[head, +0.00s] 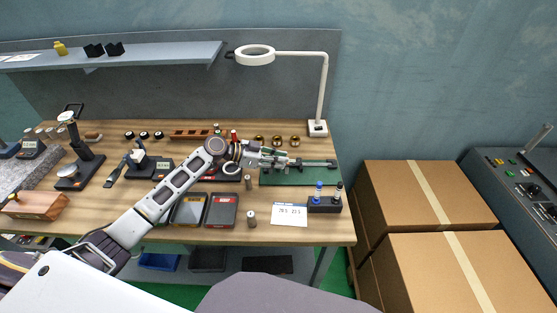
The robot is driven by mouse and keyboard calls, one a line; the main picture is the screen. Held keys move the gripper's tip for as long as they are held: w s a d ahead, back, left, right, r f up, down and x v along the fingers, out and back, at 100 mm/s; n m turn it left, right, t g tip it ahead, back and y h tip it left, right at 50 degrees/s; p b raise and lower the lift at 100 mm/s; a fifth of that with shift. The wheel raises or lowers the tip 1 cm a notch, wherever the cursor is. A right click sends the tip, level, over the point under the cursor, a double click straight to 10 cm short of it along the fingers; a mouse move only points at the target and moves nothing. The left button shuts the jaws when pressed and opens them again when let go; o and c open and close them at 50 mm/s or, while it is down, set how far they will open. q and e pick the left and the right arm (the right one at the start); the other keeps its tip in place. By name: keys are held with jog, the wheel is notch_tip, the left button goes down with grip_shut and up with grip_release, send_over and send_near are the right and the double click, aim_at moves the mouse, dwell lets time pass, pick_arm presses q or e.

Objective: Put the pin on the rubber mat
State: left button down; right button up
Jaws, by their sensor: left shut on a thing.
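The green rubber mat (312,178) lies on the right part of the wooden bench, below the lamp. My left arm reaches across the bench from the lower left. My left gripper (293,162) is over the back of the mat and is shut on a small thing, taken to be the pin. The pin is too small and too covered by the fingers to make out clearly. I cannot tell whether it touches the mat. A dark slim shape (318,163) shows just right of the fingertips. My right gripper is not in view.
A block with bottles (325,204) and a white card (289,214) lie in front of the mat. Small cylinders (251,218) and dark trays (222,211) stand to the left. The ring lamp's base (317,128) is behind. Cardboard boxes (425,195) stand right of the bench.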

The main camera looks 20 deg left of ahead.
pick_arm(q)
jog(key=c, duration=1.5)
grip_release()
jog(key=shift+o, duration=0.4)
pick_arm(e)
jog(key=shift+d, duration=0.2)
pick_arm(q)
jog(key=shift+r, duration=0.15)
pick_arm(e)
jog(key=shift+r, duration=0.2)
pick_arm(q)
jog(key=shift+s+a, duration=0.15)
jog(key=shift+a, duration=0.2)
jog(key=b+v, duration=0.1)
jog(key=v, duration=1)
jog(key=shift+r, duration=0.15)
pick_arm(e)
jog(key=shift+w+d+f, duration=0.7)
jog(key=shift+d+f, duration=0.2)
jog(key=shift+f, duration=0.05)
pick_arm(q)
jog(key=shift+s, duration=0.15)
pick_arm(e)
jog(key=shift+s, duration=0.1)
